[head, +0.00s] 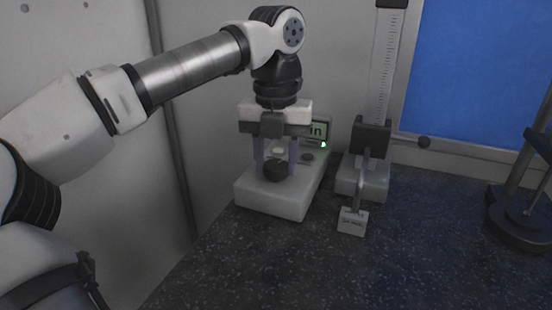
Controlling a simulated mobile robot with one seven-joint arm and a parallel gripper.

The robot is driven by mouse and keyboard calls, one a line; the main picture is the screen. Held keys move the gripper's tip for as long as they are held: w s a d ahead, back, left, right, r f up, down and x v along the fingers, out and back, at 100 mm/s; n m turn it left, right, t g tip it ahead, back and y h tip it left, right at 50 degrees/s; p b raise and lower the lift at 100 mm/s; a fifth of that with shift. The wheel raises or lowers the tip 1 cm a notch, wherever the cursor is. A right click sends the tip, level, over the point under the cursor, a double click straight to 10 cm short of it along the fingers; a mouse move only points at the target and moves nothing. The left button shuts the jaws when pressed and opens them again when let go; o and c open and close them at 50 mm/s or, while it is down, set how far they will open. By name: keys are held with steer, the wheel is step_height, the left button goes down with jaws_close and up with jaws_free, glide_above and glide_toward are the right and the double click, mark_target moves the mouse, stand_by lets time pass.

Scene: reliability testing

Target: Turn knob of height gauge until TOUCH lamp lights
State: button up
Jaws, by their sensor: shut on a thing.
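My gripper (276,167) points straight down with its two fingers on either side of a dark round knob (276,173), shut on it. The knob sits on top of a pale box (262,200) on the counter. Behind it a small display (320,130) shows "in", partly hidden by my gripper. The height gauge (371,138) stands to the right, with a scaled column and dark slider. Its arm reaches down to a small light block (352,222); I cannot tell whether they touch.
A dark round stand (522,212) is at the right edge. A blue panel (475,70) in a pale frame is on the back wall. A pale wall (80,50) is close on the left. The speckled dark counter (300,270) is clear in front.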

mark_target(276, 164)
steer(key=o, duration=1)
steer(key=shift+r, duration=0.1)
step_height(276, 164, up, 14)
steer(key=p, duration=0.6)
steer(key=shift+f, duration=0.2)
